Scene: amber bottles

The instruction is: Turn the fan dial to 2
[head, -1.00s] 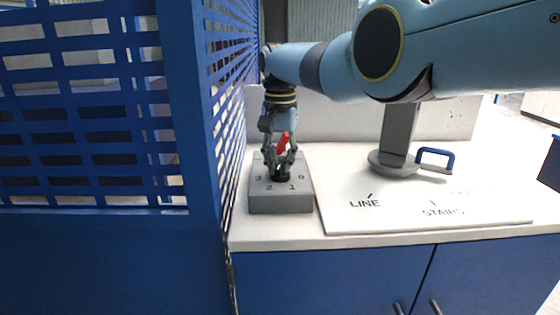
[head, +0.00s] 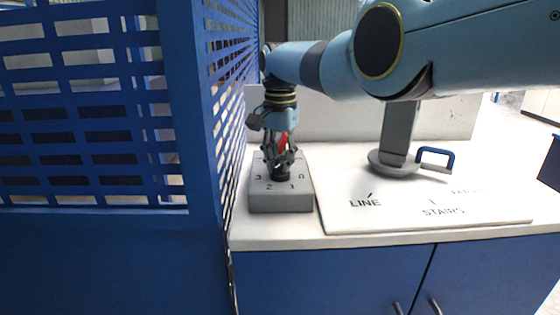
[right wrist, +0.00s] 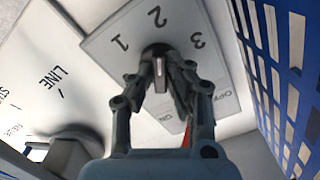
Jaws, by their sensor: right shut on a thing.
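A grey dial box (head: 280,201) stands on the white counter, with printed numbers around a black fan dial (head: 281,176). My right gripper (head: 279,163) points down from above and is shut on the dial. In the right wrist view the fingers (right wrist: 160,84) close around the dial (right wrist: 157,49), and the numbers 1, 2 and 3 show on the box face (right wrist: 120,58). A pale strip shows between the fingers. I cannot tell for sure which number the dial points to. My left gripper is not in view.
A red part (head: 282,146) shows behind the gripper. A blue slotted partition (head: 205,120) stands close on the left. A white board (head: 400,216) marked LINE and STAIRS lies to the right, with a grey post (head: 398,135) and a blue handle (head: 437,153) behind it.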

